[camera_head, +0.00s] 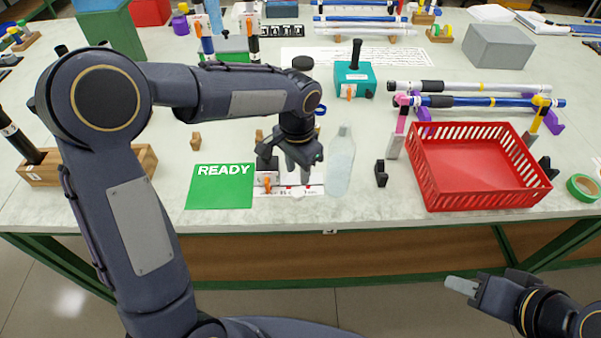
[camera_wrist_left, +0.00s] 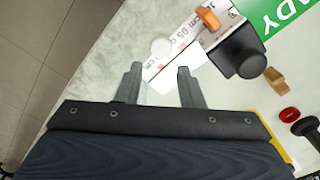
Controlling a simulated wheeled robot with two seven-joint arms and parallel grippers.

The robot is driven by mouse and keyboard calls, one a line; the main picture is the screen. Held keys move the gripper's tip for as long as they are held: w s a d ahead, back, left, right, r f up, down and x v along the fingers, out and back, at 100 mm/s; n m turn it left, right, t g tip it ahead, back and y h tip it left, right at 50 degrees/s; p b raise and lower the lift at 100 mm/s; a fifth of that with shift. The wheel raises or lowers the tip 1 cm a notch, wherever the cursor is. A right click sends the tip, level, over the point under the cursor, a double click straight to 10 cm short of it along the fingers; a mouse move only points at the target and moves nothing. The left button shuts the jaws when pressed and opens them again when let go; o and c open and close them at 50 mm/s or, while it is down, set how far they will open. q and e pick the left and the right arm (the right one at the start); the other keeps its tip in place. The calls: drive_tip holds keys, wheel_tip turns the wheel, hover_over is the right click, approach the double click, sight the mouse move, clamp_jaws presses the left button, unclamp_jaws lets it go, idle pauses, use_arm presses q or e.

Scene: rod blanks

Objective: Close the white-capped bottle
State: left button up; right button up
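A translucent pale bottle (camera_head: 340,165) stands upright on the table in the head view, right of my left gripper. No white cap can be made out on its narrow top. A small round white piece, which looks like a cap (camera_head: 299,196), lies near the table's front edge; it also shows in the left wrist view (camera_wrist_left: 163,49). My left gripper (camera_head: 300,167) points down above the table, behind this piece. In the left wrist view its two fingers (camera_wrist_left: 160,88) are apart with nothing between them. My right gripper (camera_head: 463,287) is low at the right, in front of the table; its finger gap is unclear.
A green READY card (camera_head: 220,187) lies left of a black block with an orange lever (camera_head: 267,180). A printed white strip (camera_wrist_left: 190,38) runs beside the white piece. A small black stand (camera_head: 381,174) and a red basket (camera_head: 475,199) are right of the bottle.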

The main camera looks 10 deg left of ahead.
sight(298, 192)
use_arm(q)
drive_tip(key=shift+w+f, duration=0.1)
drive_tip(key=shift+w, duration=0.1)
drive_tip(key=shift+s+d, duration=0.1)
drive_tip(key=shift+f, duration=1.25)
wheel_tip(298, 192, down, 5)
drive_tip(key=shift+f, duration=0.1)
